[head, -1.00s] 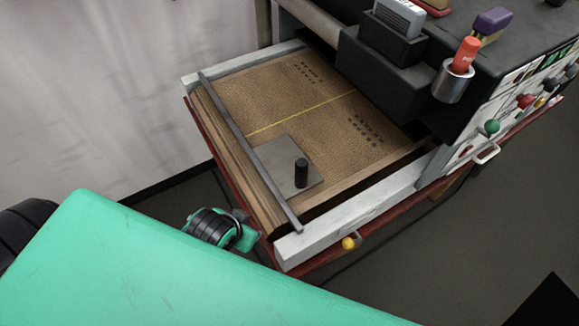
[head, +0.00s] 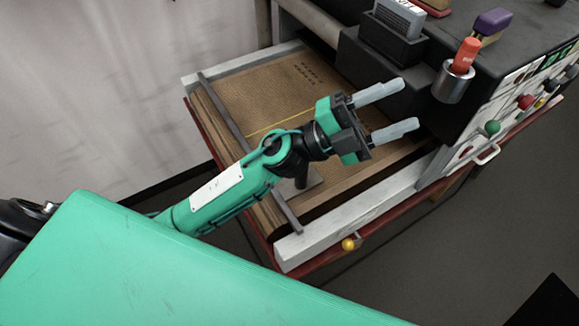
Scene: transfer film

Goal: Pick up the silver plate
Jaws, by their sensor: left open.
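The silver plate (head: 314,180) lies flat on the brown woven surface near the front left of the machine's bed. My left forearm and wrist cover most of it, and only a small part and some of its dark upright knob show below the wrist. My left gripper (head: 405,108) is open and empty. In the picture its two pale fingers point right, past the plate and over the right part of the bed near the black housing. The gripper is apart from the plate. My right gripper is not in view.
The bed (head: 235,95) has a pale frame and a grey bar (head: 222,107) across its left side. A black machine housing (head: 385,75) with a metal cup holding an orange-red bottle (head: 466,55) stands right. A yellow knob (head: 348,245) sticks out at the front.

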